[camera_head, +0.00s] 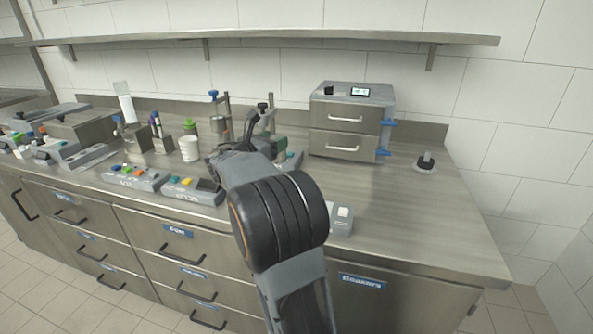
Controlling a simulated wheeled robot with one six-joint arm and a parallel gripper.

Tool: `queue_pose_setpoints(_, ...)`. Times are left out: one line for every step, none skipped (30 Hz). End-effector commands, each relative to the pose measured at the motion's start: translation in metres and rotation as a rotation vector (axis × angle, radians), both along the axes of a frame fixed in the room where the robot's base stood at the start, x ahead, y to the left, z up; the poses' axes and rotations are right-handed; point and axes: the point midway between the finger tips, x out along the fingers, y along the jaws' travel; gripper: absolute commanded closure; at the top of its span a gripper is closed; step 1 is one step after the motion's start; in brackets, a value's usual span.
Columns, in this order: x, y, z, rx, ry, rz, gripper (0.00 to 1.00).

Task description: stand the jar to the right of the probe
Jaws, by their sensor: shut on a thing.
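My gripper (246,136) is over the counter in front of the metal stands, seen from behind my own arm. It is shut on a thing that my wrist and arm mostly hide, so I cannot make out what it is. I cannot pick out the jar for certain. A white cup (189,149) stands upright to the left of my gripper.
A grey two-drawer box (345,145) with a small display stands behind, right of my arm. Button panels (137,177) line the front left. A small grey block (341,220) sits near the front edge. The right counter (435,215) is mostly clear. A shelf (300,35) runs above.

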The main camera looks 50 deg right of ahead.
Motion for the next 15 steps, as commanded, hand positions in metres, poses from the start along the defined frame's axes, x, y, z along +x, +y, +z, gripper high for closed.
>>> queue_pose_setpoints(-0.002,-0.015,-0.008,0.001,0.002,-0.005,0.73)
queue_pose_setpoints(-0.003,-0.022,-0.011,0.0,0.001,-0.006,0.73)
queue_pose_setpoints(-0.003,-0.032,-0.016,0.0,0.001,-0.005,0.73)
queue_pose_setpoints(-0.003,-0.039,-0.019,0.001,0.001,-0.006,0.73)
queue_pose_setpoints(-0.004,-0.045,-0.024,0.001,0.002,-0.004,0.73)
queue_pose_setpoints(-0.004,-0.05,-0.033,0.001,0.003,-0.004,0.73)
queue_pose_setpoints(-0.004,-0.054,-0.038,0.002,0.003,-0.004,0.73)
queue_pose_setpoints(-0.004,-0.058,-0.042,0.001,0.003,-0.003,0.73)
queue_pose_setpoints(-0.005,-0.063,-0.047,0.001,0.002,-0.003,0.73)
queue_pose_setpoints(-0.005,-0.066,-0.051,0.001,0.002,-0.003,0.73)
queue_pose_setpoints(-0.005,-0.069,-0.054,0.001,0.002,-0.003,0.73)
queue_pose_setpoints(-0.005,-0.072,-0.058,0.0,0.0,-0.003,0.73)
queue_pose_setpoints(-0.006,-0.075,-0.06,0.0,0.0,-0.004,0.73)
queue_pose_setpoints(-0.006,-0.077,-0.062,-0.001,0.001,-0.004,0.73)
queue_pose_setpoints(-0.006,-0.079,-0.064,-0.001,0.001,-0.004,0.73)
